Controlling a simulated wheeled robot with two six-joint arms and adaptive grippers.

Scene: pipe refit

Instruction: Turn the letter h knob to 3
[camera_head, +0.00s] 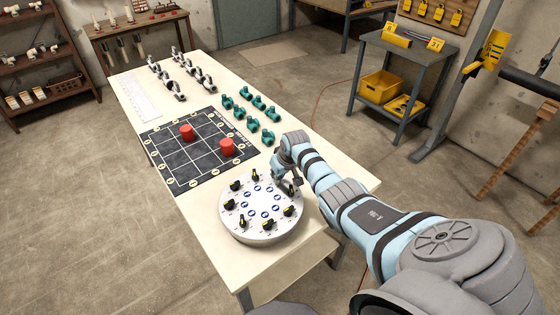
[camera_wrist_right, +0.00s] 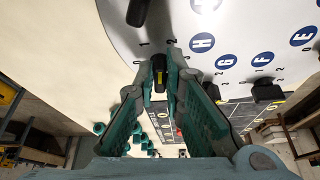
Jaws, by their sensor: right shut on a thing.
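A round white dial board (camera_head: 265,238) lies on the near end of the table, with black and yellow knobs around its rim and blue letter discs inside them. My right gripper (camera_head: 291,186) reaches down over the board's far right edge. In the right wrist view, its teal fingers (camera_wrist_right: 159,66) are closed around the h knob (camera_wrist_right: 159,76), a black knob with a yellow stripe. The letter h disc (camera_wrist_right: 202,42) is beside it. The digits 0, 1 and 2 show around this knob; 3 is not visible. My left gripper is out of view.
Another black knob (camera_wrist_right: 138,12) is close to the fingers, and the knob by F (camera_wrist_right: 266,92) stands to the right. Beyond the board are a black grid mat (camera_head: 172,180) with red cylinders (camera_head: 227,148) and several teal fittings (camera_head: 252,125).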

